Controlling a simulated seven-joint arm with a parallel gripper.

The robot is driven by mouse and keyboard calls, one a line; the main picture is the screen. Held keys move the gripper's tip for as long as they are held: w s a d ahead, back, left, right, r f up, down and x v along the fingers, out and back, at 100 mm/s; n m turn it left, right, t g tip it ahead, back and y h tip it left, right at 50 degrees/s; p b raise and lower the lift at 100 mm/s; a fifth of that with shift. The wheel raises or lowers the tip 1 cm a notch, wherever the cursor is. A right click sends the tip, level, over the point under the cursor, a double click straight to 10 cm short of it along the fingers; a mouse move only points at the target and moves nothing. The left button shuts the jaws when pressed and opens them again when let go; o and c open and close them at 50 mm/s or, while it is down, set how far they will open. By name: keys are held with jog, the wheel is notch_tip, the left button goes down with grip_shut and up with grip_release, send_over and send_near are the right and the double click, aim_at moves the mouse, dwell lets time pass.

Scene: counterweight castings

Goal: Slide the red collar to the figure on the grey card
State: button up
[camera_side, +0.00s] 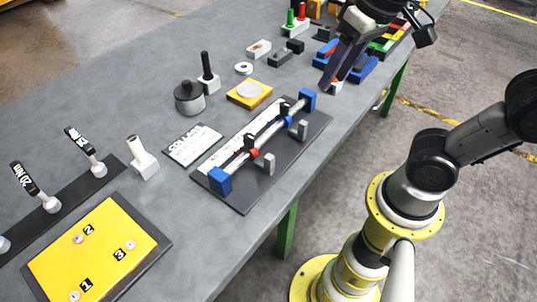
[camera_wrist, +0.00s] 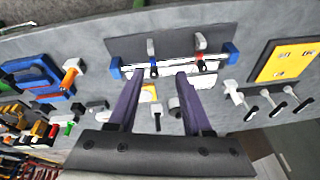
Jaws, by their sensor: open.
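A silver rail (camera_side: 270,133) runs between two blue end blocks on a dark base plate. The red collar (camera_side: 253,153) sits on the rail toward its near left end, and shows right of centre in the wrist view (camera_wrist: 201,65). A blue collar (camera_side: 287,121) is on the same rail, toward the far end. A pale card (camera_side: 193,145) with dark lettering lies left of the rail; its figure is too small to read. My gripper (camera_side: 332,87) is open and empty, with purple fingers, beyond the rail's far end. The wrist view shows its spread fingers (camera_wrist: 159,75) apart from the rail.
Grey upright posts (camera_side: 268,163) stand beside the rail. A yellow block with a pale disc (camera_side: 249,92), a dark lidded pot (camera_side: 189,98) and a black-handled piece (camera_side: 207,75) stand behind. A yellow numbered panel (camera_side: 98,250) lies at front left. Blue blocks (camera_side: 362,69) lie near my gripper.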

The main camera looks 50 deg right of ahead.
jog(key=w+a+n+g, duration=0.1)
jog(key=w+a+g, duration=0.1)
jog(key=w+a, duration=0.4)
jog(key=n+g, duration=0.1)
send_near(269, 157)
notch_tip(269, 157, down, 10)
jog(key=shift+w+f, duration=0.15)
jog(key=shift+f, duration=0.05)
jog(key=shift+a, duration=0.1)
grip_shut()
jog(key=shift+r, duration=0.1)
dwell(1.2)
